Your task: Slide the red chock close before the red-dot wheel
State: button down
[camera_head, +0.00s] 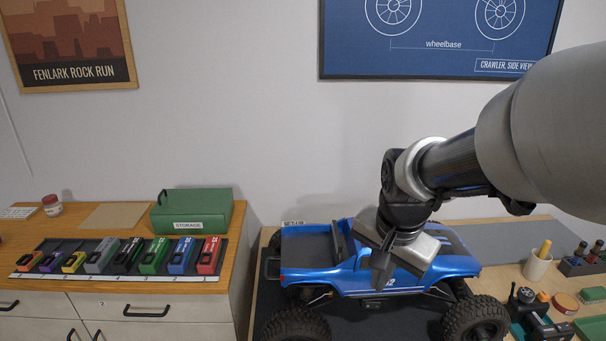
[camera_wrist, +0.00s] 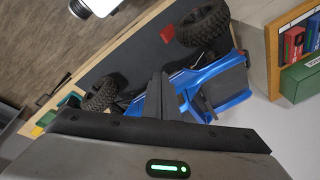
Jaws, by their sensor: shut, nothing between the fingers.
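The red chock (camera_wrist: 168,33) lies on the dark mat (camera_wrist: 135,57), close beside one wheel (camera_wrist: 203,27) of the blue truck (camera_wrist: 215,88) in the wrist view. I cannot tell whether it touches that tire. The chock does not show in the head view. The truck's two near wheels show in the head view, one at left (camera_head: 297,325) and one at right (camera_head: 476,320); no red dot can be made out on either. My gripper (camera_head: 381,279) is shut and empty, above the near side of the truck; its fingers also show in the wrist view (camera_wrist: 158,98).
A rack (camera_head: 125,275) of several coloured blocks and a green storage box (camera_head: 190,213) stand on the left cabinet. A cup (camera_head: 536,268), a controller (camera_head: 526,302) and small jars are right of the truck. The mat between the wheels looks clear.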

jog(key=w+d+f+m+g+b, duration=0.1)
jog(key=w+f+m, duration=0.1)
jog(key=f, duration=0.9)
jog(key=w+d+f+m+g+b, duration=0.1)
jog(key=f+m, duration=0.3)
jog(key=f, duration=0.7)
jog(key=w+d+f+m+g+b, duration=0.1)
jog(key=w+f+m+b, duration=0.1)
jog(key=f, duration=1)
jog(key=shift+w+d+m, duration=0.1)
jog(key=shift+w+m, duration=0.6)
jog(key=shift+w, duration=0.1)
jog(key=a, duration=0.2)
jog(key=shift+a+r, duration=0.25)
jog(key=shift+a, duration=0.75)
jog(key=shift+a, duration=0.1)
jog(key=shift+a+b, duration=0.35)
jog(key=shift+a, duration=0.65)
jog(key=shift+d, duration=0.15)
